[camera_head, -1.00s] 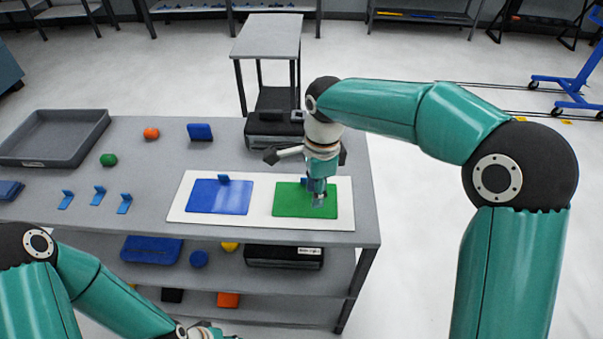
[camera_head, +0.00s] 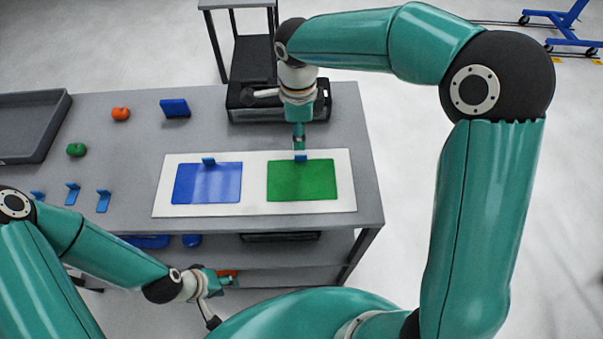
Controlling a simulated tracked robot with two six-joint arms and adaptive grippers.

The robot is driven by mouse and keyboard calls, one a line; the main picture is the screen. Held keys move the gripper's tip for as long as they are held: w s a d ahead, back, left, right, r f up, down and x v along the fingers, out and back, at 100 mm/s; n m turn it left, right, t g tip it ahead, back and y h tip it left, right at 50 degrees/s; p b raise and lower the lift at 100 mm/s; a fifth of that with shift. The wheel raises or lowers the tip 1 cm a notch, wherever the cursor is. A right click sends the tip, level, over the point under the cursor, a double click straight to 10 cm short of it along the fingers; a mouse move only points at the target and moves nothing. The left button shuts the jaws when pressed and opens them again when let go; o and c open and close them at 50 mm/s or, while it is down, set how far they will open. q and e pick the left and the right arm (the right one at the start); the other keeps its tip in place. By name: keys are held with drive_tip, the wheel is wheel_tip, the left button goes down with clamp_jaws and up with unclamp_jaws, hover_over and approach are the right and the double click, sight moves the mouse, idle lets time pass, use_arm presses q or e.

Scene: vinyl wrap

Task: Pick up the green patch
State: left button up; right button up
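The green patch (camera_head: 302,181) lies flat on the right half of a white board (camera_head: 254,209) on the grey table. A small blue tab (camera_head: 301,157) stands at the patch's back edge. My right gripper (camera_head: 300,149) points down right at that tab, and its fingertips overlap it in the picture. The fingers look narrow from here, and I cannot tell whether they are closed around the tab. A blue patch (camera_head: 207,184) with its own blue tab lies on the board's left half. My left gripper (camera_head: 226,281) is low in front of the table, its fingers unclear.
A grey tray (camera_head: 28,125) is at the table's left. A green ball (camera_head: 76,149), an orange ball (camera_head: 121,114), a blue block (camera_head: 174,108) and small blue clips (camera_head: 103,201) are left of the board. A dark box (camera_head: 322,104) stands behind the board.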

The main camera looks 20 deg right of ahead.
sight(301, 177)
wheel_tip(301, 177, down, 2)
drive_tip(key=shift+f, duration=0.25)
drive_tip(key=f+p, duration=0.1)
drive_tip(key=f, duration=0.1)
drive_tip(key=f+p, duration=0.1)
drive_tip(key=f, duration=0.1)
drive_tip(key=shift+s+d+f, duration=0.15)
drive_tip(key=shift+d+f, duration=0.05)
drive_tip(key=shift+f, duration=0.4)
clamp_jaws()
